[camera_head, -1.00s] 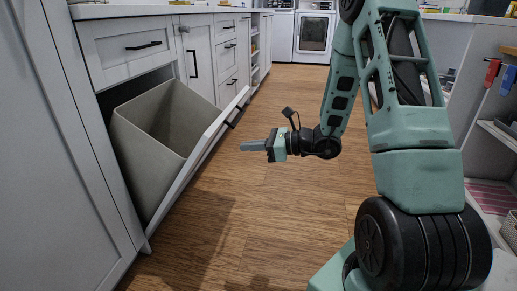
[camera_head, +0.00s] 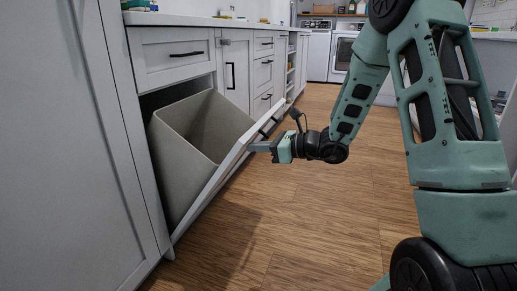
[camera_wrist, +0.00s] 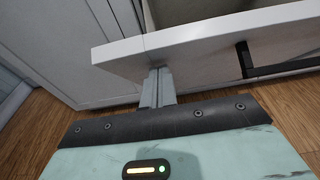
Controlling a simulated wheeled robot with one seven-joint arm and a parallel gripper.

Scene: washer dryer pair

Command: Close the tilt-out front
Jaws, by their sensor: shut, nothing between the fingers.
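The tilt-out front (camera_head: 212,190) is a white panel leaning outward from the cabinet, with a beige bin (camera_head: 184,150) behind it. A black handle (camera_head: 270,117) sits near its top edge. My gripper (camera_head: 252,147) is shut and empty, with its fingertips at the outer face of the panel, just below the top edge. In the wrist view, the shut fingers (camera_wrist: 158,88) reach the panel's edge (camera_wrist: 200,36), and the black handle (camera_wrist: 245,62) lies to their right. The very tips are partly hidden by the panel, so I cannot tell for certain whether they touch.
A drawer with a black handle (camera_head: 186,55) is shut above the bin opening. A tall white cabinet door (camera_head: 80,150) stands at the left. The wooden floor (camera_head: 300,220) is clear. A washer and dryer (camera_head: 318,50) stand at the far end.

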